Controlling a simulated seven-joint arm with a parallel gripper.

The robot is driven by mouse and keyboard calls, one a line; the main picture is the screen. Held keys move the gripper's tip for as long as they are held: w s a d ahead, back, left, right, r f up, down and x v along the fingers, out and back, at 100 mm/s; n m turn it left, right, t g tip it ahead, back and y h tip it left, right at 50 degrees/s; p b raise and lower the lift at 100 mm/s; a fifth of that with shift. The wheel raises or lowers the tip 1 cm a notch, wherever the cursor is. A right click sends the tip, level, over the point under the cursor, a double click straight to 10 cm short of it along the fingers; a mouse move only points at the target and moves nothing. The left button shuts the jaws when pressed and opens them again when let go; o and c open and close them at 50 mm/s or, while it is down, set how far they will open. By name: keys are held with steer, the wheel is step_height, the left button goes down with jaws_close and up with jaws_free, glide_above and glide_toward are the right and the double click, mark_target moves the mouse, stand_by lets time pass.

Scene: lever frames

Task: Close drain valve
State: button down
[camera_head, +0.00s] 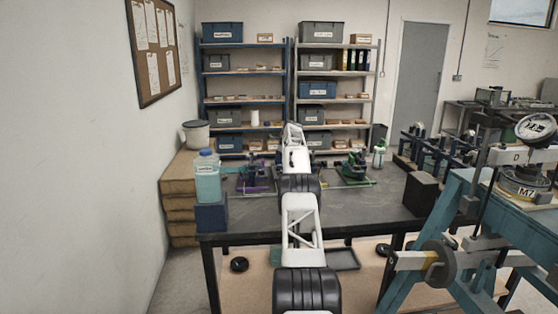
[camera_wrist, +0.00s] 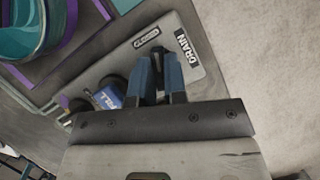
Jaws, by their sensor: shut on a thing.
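In the wrist view my gripper (camera_wrist: 159,70) is over a grey plate (camera_wrist: 205,82) with a DRAIN label (camera_wrist: 186,48) and a smaller label (camera_wrist: 146,37) that seems to read CLOSED. The blue-grey fingers are shut on a dark part beside the DRAIN label, which I take as the drain valve's handle; the fingers hide most of it, so its angle cannot be told. A blue piece marked FILL (camera_wrist: 108,97) lies left of the fingers. In the head view my arm hides the gripper; a purple-framed rig (camera_head: 256,180) stands on the table left of the arm.
A teal round vessel in a purple frame (camera_wrist: 68,25) fills the wrist view's upper left. On the dark table (camera_head: 385,207) are a green rig (camera_head: 356,168), a bottle of pale blue liquid (camera_head: 207,180) and a dark block (camera_head: 421,194). A teal stand (camera_head: 455,215) is at right.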

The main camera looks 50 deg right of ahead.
steer(key=shift+f+n, duration=0.1)
steer(key=shift+n, duration=0.5)
steer(key=c, duration=1.2)
jaws_free()
steer(key=shift+o, duration=0.2)
steer(key=shift+m, duration=0.5)
steer(key=shift+m, duration=0.7)
